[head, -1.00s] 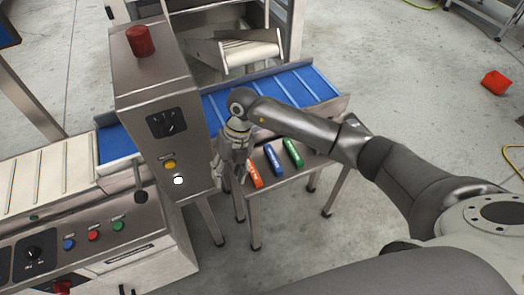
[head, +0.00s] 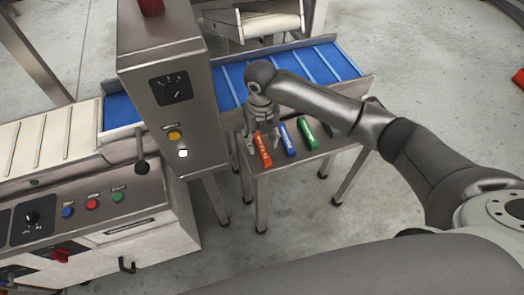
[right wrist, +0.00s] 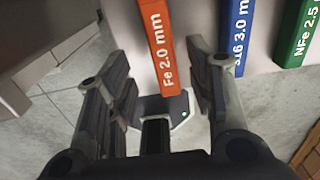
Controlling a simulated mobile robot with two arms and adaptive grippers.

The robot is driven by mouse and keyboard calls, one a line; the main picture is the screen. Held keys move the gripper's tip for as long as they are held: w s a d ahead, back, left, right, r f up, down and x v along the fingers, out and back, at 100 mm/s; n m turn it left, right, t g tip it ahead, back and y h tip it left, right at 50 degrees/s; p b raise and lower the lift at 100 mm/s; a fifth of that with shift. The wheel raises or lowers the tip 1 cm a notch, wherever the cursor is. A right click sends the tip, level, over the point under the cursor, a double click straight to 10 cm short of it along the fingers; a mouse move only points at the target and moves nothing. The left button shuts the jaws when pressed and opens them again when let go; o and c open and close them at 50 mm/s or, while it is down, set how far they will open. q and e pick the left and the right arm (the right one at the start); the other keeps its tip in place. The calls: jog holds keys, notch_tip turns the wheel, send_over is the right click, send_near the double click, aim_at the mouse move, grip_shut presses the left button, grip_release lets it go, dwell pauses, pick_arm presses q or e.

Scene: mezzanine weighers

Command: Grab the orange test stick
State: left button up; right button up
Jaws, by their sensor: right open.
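The orange test stick (head: 263,150) lies on a small steel table (head: 278,167), at the left of a row with a blue stick (head: 287,139) and a green stick (head: 307,132). My right gripper (head: 258,143) is open above the orange stick's far end. In the right wrist view, the orange stick (right wrist: 161,60), marked "Fe 2.0 mm", comes in from the top between the two open fingers (right wrist: 165,85), and the gripper holds nothing. The blue stick (right wrist: 238,35) and green stick (right wrist: 297,35) are right of the fingers. My left gripper is not in view.
A blue conveyor belt (head: 290,68) runs behind the table. A steel control box (head: 165,100) stands close left of my right gripper. A panel with buttons (head: 85,205) is at lower left. Grey floor is open at right.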

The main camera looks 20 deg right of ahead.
aim_at(262, 148)
jog(key=f+b, duration=0.2)
jog(key=f, duration=0.2)
jog(key=shift+d, duration=0.2)
jog(key=shift+r, duration=0.1)
jog(key=c, duration=0.9)
grip_shut()
